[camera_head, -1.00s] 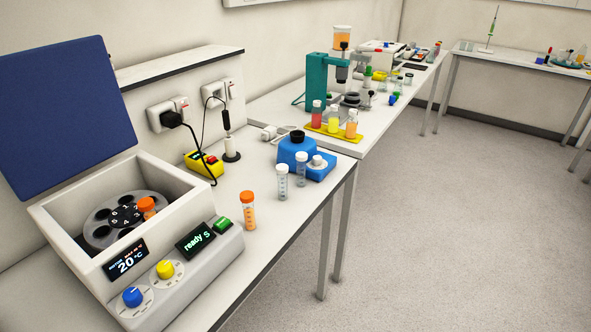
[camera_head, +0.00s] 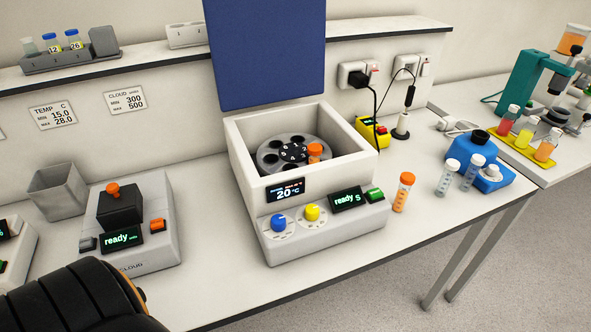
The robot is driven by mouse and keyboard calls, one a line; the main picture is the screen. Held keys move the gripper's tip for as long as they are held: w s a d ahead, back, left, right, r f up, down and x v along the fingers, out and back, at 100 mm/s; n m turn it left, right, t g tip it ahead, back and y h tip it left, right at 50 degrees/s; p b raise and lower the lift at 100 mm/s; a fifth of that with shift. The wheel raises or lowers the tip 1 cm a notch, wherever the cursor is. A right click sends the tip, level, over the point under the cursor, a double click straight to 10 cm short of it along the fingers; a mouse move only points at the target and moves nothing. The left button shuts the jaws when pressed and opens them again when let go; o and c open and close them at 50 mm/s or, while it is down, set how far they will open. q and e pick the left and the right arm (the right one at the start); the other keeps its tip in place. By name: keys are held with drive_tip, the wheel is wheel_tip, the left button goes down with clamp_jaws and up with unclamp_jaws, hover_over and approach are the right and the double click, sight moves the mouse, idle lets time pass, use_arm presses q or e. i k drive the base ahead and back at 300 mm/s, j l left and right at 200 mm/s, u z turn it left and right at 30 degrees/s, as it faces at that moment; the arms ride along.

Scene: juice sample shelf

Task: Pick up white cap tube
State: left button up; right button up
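Two clear tubes with pale, whitish caps stand upright on the bench at the right: one tube (camera_head: 447,180) is in front and to the left, the other tube (camera_head: 472,173) is beside the blue device. An orange-capped tube (camera_head: 403,193) stands to their left, next to the centrifuge. Another orange cap (camera_head: 314,150) shows in the centrifuge rotor. Neither of my grippers is in view; only a black ribbed part of my arm shows at the bottom left.
The open centrifuge (camera_head: 325,220) has its blue lid (camera_head: 265,50) raised. A blue device (camera_head: 505,183) stands behind the pale-capped tubes. The cloud meter (camera_head: 145,240) and a grey bin (camera_head: 58,192) are at left. A wall shelf (camera_head: 150,62) holds a rack of small bottles (camera_head: 70,60).

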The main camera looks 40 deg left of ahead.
sight(478, 161)
drive_tip(key=i+l, duration=0.2)
drive_tip(key=l, duration=0.15)
drive_tip(key=i+l+u, duration=0.1)
drive_tip(key=l, duration=0.2)
drive_tip(key=i+l, duration=0.25)
drive_tip(key=i+l+u, duration=0.1)
drive_tip(key=l, duration=0.3)
drive_tip(key=i, duration=0.05)
